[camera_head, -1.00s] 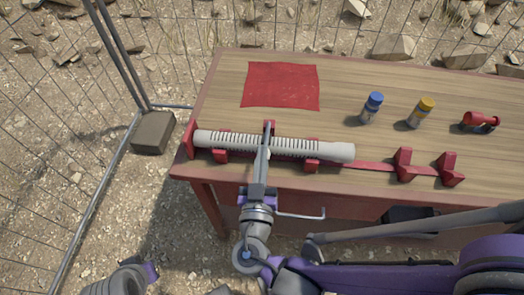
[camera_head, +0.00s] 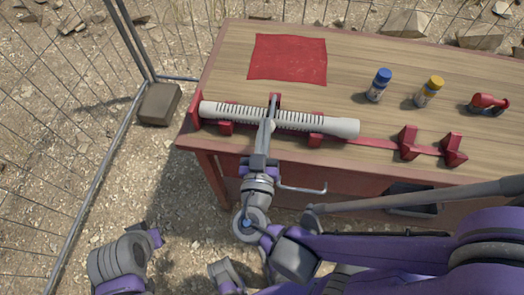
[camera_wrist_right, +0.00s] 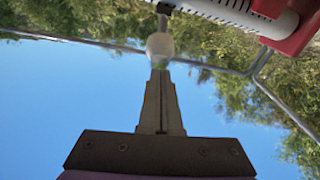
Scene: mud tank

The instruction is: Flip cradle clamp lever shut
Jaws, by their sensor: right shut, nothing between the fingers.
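A pale ribbed tube (camera_head: 325,125) lies in red cradle supports (camera_head: 226,128) along the table's front edge. My right gripper (camera_head: 266,140) reaches up over the tube's middle and covers part of the clamp. In the right wrist view its fingers (camera_wrist_right: 160,100) are shut and empty. A pale round knob on a grey rod, the lever (camera_wrist_right: 160,45), shows just beyond the fingertips; whether they touch is unclear. A red cradle end (camera_wrist_right: 290,25) is at the upper right.
The wooden table (camera_head: 350,80) carries a red cloth (camera_head: 288,58), a blue-capped bottle (camera_head: 379,85), a yellow-capped bottle (camera_head: 429,92) and a red tool (camera_head: 489,104). Empty red brackets (camera_head: 408,142) stand right of the tube. Wire fencing surrounds the table's left and back.

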